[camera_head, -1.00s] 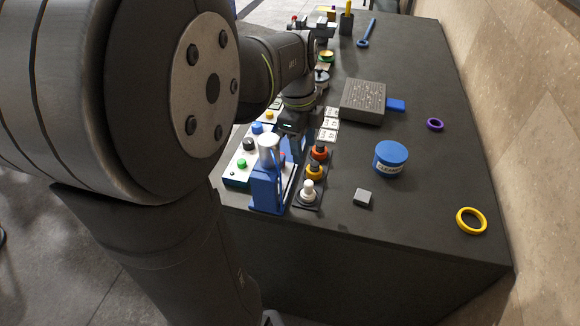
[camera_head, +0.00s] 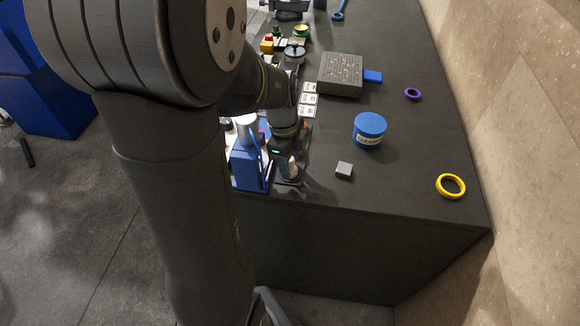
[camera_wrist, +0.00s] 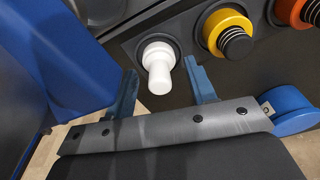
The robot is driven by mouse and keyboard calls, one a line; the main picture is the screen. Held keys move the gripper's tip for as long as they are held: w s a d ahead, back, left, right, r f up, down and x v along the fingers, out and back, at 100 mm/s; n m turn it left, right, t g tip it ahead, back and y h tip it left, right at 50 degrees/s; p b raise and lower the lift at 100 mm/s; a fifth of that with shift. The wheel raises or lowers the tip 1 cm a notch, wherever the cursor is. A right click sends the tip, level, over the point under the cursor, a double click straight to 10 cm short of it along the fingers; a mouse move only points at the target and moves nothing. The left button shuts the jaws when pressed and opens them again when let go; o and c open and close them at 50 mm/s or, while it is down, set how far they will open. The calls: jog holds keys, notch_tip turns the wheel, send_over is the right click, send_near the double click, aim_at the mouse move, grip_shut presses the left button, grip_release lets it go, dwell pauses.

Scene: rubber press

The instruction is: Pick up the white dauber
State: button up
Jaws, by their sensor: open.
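The white dauber (camera_wrist: 159,66) stands in a dark round seat at the end of a rack in the wrist view. My gripper (camera_wrist: 165,85) is open, with one blue finger on each side of the dauber's near end and visible gaps to both. I cannot tell from this view how deep the dauber sits between the fingers. In the head view the dauber (camera_head: 291,172) shows only partly behind my gripper (camera_head: 285,165), at the near end of the rack.
A yellow dauber (camera_wrist: 227,30) and an orange one (camera_wrist: 297,10) stand in the same rack. A blue press (camera_head: 248,168) is close on the left. A grey block (camera_head: 344,170), a blue-lidded tub (camera_head: 369,130) and a yellow ring (camera_head: 451,186) lie to the right, with bare table between.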

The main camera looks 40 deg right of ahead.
jog(key=shift+c, duration=0.2)
jog(key=c, duration=1)
jog(key=shift+c, duration=0.2)
